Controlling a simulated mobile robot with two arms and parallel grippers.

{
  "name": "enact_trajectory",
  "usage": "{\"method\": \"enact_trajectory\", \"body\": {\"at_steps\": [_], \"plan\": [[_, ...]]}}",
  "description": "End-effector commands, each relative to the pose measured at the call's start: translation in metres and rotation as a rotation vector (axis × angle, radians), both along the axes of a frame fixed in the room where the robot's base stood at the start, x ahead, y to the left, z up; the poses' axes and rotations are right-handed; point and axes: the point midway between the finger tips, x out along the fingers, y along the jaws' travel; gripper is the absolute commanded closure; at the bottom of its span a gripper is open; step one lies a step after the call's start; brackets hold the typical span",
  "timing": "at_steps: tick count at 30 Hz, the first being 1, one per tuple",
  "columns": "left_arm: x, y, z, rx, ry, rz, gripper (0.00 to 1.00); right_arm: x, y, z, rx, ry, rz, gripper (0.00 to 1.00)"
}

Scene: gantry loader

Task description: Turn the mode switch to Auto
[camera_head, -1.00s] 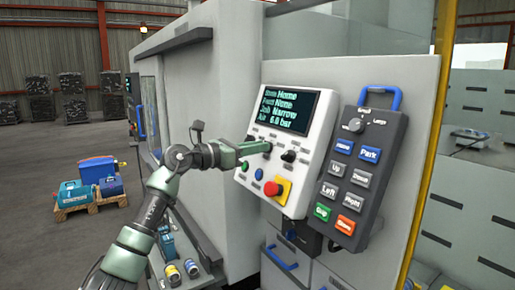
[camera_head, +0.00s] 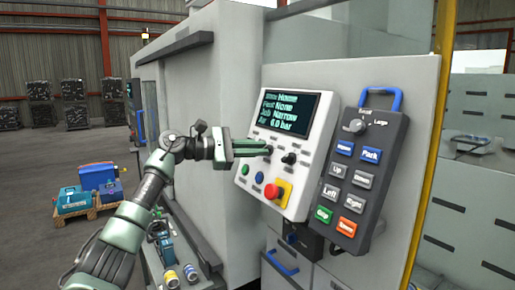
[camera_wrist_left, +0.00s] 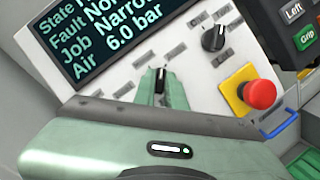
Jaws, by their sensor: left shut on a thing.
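The white control panel (camera_head: 270,175) stands at the machine's front, with a dark screen (camera_head: 285,112) reading Home, None, Narrow and 6.0 bar. My left gripper (camera_head: 264,148) reaches it from the left, its green fingers shut on a small dark rotary knob (camera_wrist_left: 160,80) below the screen. The fingers cover part of this knob. A second dark knob (camera_head: 289,158) sits to its right and also shows in the left wrist view (camera_wrist_left: 213,38). My right gripper is out of view.
Below the knobs are green and blue buttons and a red emergency stop (camera_head: 272,191) on a yellow base. A dark pendant (camera_head: 365,175) with coloured keys and a blue handle hangs to the right. A pallet with boxes (camera_head: 88,190) stands on the floor at left.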

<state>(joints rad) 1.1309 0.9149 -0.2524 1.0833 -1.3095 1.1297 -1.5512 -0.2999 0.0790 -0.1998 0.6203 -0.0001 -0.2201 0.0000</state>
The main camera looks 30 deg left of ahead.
Motion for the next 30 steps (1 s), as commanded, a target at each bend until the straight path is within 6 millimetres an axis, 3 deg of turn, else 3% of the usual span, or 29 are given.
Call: {"method": "enact_trajectory", "body": {"at_steps": [12,30], "plan": [[0.001,0.001,0.002,0.195,-0.08,-0.076,1.0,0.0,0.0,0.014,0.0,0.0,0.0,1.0],[0.001,0.001,0.0,0.236,-0.097,-0.091,1.0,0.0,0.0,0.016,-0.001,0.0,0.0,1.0]]}}
